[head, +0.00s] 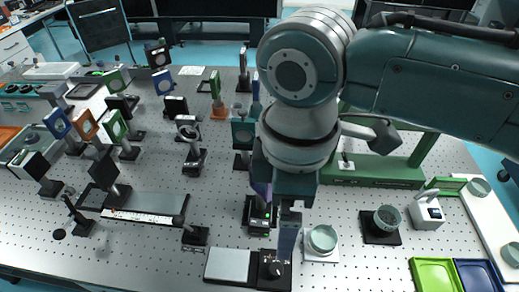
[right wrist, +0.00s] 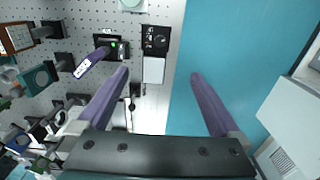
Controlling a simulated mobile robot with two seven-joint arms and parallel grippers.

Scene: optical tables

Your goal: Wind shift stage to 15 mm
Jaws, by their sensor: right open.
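A grey stage on a rail (head: 146,204) with a white printed scale (head: 140,216) along its front edge lies at the front left of the table. A black upright (head: 104,172) stands at its left end and a small black block (head: 195,235) at its right end. The scale reading is too small to make out. My right gripper (head: 276,224) is open and empty, to the right of the rail; its two purple fingers are apart in the right wrist view (right wrist: 160,78). My left gripper is out of view.
A white plate (head: 228,265) beside a black dial box (head: 273,270) lies at the table's front edge. A black device with a green display (head: 258,217) stands behind. Several mounted optics crowd the left. A round glass dish (head: 322,239) is right of the gripper.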

